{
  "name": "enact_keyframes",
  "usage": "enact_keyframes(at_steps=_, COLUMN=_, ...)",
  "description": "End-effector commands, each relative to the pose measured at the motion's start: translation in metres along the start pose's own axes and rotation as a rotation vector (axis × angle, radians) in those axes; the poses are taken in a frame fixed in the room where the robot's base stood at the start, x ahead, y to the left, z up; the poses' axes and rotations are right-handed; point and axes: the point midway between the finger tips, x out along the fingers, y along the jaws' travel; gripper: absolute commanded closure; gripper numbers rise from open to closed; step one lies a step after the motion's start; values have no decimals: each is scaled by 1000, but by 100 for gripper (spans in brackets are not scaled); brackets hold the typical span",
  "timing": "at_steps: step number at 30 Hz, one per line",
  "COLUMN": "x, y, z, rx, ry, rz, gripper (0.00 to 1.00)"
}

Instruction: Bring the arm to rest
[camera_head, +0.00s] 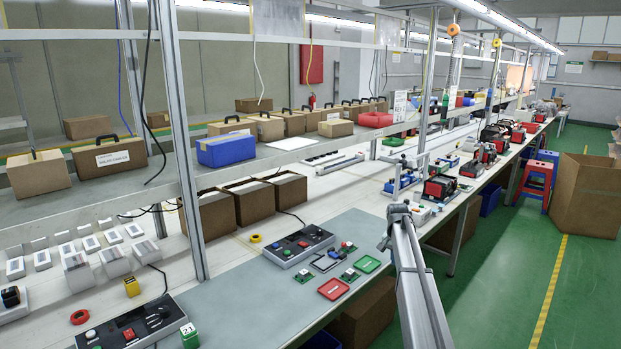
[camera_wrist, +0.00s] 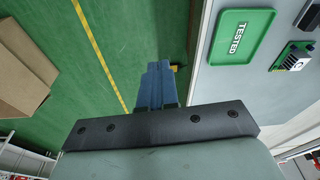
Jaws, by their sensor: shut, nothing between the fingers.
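My arm reaches from the bottom right of the head view up beside the front edge of the workbench. In the wrist view my gripper (camera_wrist: 157,68) is shut, with its two blue-grey fingers together and nothing between them. It hangs over the green floor, just off the bench edge. In the head view the gripper's fingers cannot be made out clearly at the end of the arm.
The bench mat (camera_head: 255,318) bears a green tray (camera_head: 367,264), a red tray (camera_head: 333,289), small circuit boards and a control box (camera_head: 298,245). The green tray, marked TESTED, also shows in the wrist view (camera_wrist: 256,25). A large cardboard box (camera_head: 588,195) stands on the floor at right.

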Motion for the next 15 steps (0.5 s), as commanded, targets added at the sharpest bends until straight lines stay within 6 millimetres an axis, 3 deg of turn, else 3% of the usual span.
enact_keyframes(at_steps=1, x=20, y=11, z=17, rx=-7, ry=-17, rz=8, gripper=100)
enact_keyframes(at_steps=6, x=82, y=29, z=68, rx=-53, ry=-71, rz=29, gripper=100)
enact_keyframes(at_steps=15, x=182, y=62, z=183, rx=-169, ry=-184, rz=63, gripper=100)
